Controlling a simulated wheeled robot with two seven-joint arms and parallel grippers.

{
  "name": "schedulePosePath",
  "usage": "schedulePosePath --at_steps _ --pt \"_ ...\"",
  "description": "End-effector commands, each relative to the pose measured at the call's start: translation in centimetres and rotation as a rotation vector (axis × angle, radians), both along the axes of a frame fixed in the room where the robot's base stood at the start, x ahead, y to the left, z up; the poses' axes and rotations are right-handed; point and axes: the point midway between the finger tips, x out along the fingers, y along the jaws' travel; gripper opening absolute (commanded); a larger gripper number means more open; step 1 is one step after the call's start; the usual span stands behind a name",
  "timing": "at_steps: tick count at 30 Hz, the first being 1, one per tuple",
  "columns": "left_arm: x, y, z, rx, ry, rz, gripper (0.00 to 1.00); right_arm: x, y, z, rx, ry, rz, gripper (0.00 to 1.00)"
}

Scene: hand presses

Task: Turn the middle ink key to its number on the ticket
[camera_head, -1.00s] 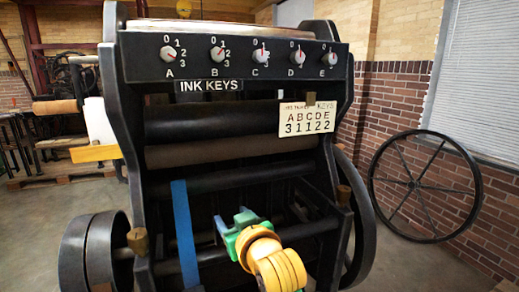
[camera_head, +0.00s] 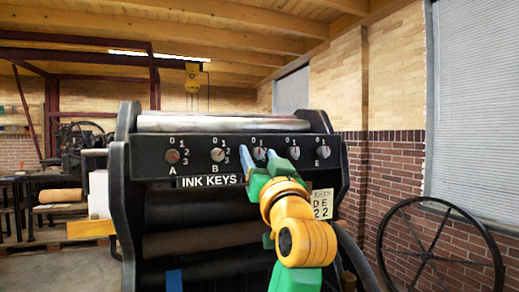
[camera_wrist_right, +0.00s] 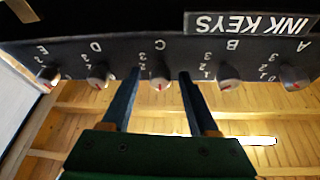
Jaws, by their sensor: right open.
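The middle ink key, C (camera_head: 259,154), is a pale round knob with a red mark on the black panel (camera_head: 205,141). My right gripper (camera_head: 258,155) is open with its blue fingers on either side of this key. The wrist view, upside down, shows key C (camera_wrist_right: 160,76) between the spread fingertips (camera_wrist_right: 159,75), with a gap on both sides. Its red mark points roughly up the panel; the exact number is unclear. The ticket (camera_head: 322,204) is partly hidden by my right arm; "D E" and "22" show. My left gripper is out of view.
Keys A (camera_head: 172,156) and B (camera_head: 217,155) are left of the middle key, D (camera_head: 293,152) and E (camera_head: 323,152) right. The INK KEYS plate (camera_head: 210,181) is below. A metal roller (camera_head: 220,122) lies above the panel. A spoked wheel (camera_head: 440,245) stands right.

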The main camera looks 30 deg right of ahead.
Motion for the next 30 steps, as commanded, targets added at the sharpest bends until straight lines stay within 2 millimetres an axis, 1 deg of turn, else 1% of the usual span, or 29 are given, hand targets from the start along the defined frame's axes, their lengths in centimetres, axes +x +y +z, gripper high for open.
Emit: schedulePosePath --at_steps 5,6,8,9,11,12,22,26,30 --pt "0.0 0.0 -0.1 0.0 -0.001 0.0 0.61 0.0 0.0 -0.1 0.0 -0.001 0.0 0.6" --pt "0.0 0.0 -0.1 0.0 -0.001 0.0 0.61 0.0 0.0 -0.1 0.0 0.0 0.0 0.55" --pt "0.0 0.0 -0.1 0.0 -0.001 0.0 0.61 0.0 0.0 -0.1 0.0 0.0 0.0 0.39" --pt "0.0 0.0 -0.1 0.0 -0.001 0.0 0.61 0.0 0.0 -0.1 0.0 0.0 0.0 0.28" --pt "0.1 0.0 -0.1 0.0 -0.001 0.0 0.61 0.0 0.0 -0.1 0.0 0.0 0.001 0.12" --pt "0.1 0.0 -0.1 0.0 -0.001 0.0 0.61 0.0 0.0 -0.1 0.0 0.0 0.0 0.01" --pt "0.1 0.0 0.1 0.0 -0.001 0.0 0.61 0.1 0.1 0.0 0.025 -0.006 0.002 0.0" --pt "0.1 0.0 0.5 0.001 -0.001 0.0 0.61 0.1 0.1 0.1 0.08 -0.02 0.002 0.0" --pt "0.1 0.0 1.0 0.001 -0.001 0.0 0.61 0.1 0.2 0.2 0.175 -0.041 0.003 0.0"
